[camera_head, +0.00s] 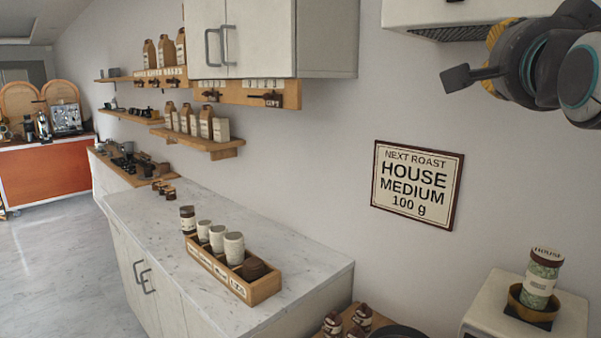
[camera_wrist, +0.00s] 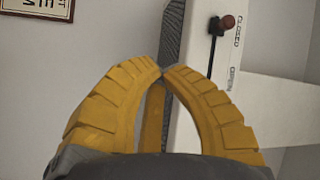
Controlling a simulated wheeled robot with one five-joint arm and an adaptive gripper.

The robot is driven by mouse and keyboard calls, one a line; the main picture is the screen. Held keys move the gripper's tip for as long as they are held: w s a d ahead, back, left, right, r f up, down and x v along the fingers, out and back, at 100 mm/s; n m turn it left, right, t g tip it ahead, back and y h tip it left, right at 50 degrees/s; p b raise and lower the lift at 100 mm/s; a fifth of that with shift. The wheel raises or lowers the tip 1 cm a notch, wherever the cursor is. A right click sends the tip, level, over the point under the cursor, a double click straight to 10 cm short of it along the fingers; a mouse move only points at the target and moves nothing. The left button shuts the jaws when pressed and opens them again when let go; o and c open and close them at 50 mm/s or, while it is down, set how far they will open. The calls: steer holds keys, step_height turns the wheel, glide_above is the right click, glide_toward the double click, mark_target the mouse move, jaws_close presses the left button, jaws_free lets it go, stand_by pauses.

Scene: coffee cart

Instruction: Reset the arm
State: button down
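My arm is raised at the upper right in the head view, with part of my yellow gripper showing behind the dark wrist. In the wrist view my gripper (camera_wrist: 162,72) has its yellow fingertips brought together, with nothing seen held between them.
A wall sign (camera_head: 417,185) reads HOUSE MEDIUM 100 g. A jar with green beans (camera_head: 542,278) stands on a white machine (camera_head: 484,312) at lower right. A wooden tray (camera_head: 262,290) with several canisters sits on the marble counter (camera_head: 305,268). Grey floor (camera_head: 55,260) is open at left.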

step_height(320, 180, down, 30)
steer(key=s+n+g+y, duration=0.1)
steer(key=n+g+y, duration=0.1)
steer(key=n+g, duration=0.8)
steer(key=s+a+f+n+g+y, duration=0.1)
steer(key=s+a+f, duration=0.3)
steer(key=s+f, duration=0.5)
steer(key=s+a+f+n+g+y, duration=0.1)
steer(key=s+a+f+n+g, duration=0.3)
steer(key=s+f, duration=0.6)
step_height(320, 180, down, 2)
steer(key=shift+a+f+y, duration=0.2)
steer(key=shift+a+y, duration=0.1)
steer(key=shift+a, duration=0.15)
